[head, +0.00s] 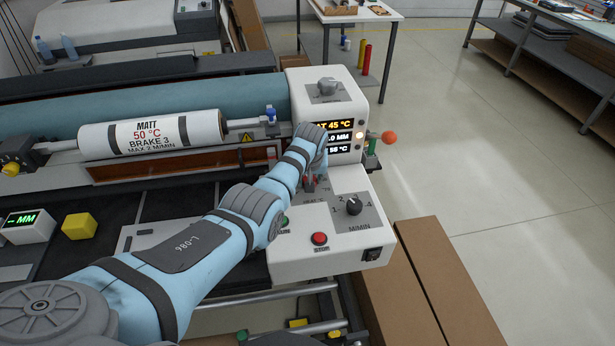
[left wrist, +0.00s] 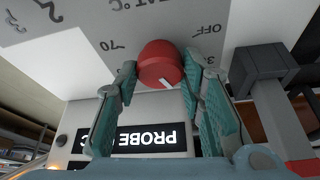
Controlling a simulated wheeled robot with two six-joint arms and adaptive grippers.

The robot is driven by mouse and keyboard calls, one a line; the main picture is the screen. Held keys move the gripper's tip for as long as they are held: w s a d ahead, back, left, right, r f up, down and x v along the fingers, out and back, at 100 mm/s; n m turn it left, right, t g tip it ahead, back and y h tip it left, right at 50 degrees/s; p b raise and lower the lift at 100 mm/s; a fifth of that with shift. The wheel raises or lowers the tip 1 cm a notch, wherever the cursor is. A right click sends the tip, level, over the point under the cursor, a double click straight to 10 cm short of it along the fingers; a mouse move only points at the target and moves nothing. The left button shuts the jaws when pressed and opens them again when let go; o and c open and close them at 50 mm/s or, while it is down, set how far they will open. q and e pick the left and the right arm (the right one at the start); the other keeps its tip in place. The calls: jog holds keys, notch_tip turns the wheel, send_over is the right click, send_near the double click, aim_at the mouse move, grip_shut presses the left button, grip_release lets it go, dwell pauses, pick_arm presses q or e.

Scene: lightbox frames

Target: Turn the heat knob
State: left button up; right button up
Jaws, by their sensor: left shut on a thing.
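The red heat knob (left wrist: 160,62) stands on a white panel marked with a °C heading, 70 and OFF, seen upside down in the left wrist view. Its white mark faces the lower right in that view. My left gripper (left wrist: 158,78) has its two teal-padded fingers on either side of the knob and is shut on it. In the head view my left gripper (head: 313,181) reaches down to the control panel (head: 291,255) and hides most of the knob. The display (head: 338,138) is partly covered and shows 45 °C on top. My right gripper is not in view.
A roll (head: 152,131) labelled MATT 50 °C lies left of the display. A red stop button (head: 320,239) and a black M/MIN dial (head: 354,206) sit close to my gripper. Cardboard boxes (head: 440,270) lie at right.

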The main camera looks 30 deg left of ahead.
pick_arm(q)
jog(key=o, duration=1.1)
jog(key=shift+a+f, duration=0.1)
jog(key=shift+a, duration=0.05)
jog(key=shift+o, duration=0.2)
jog(key=shift+r, duration=0.3)
jog(key=v, duration=1.1)
jog(key=shift+s+r, duration=0.2)
jog(key=shift+r, duration=0.05)
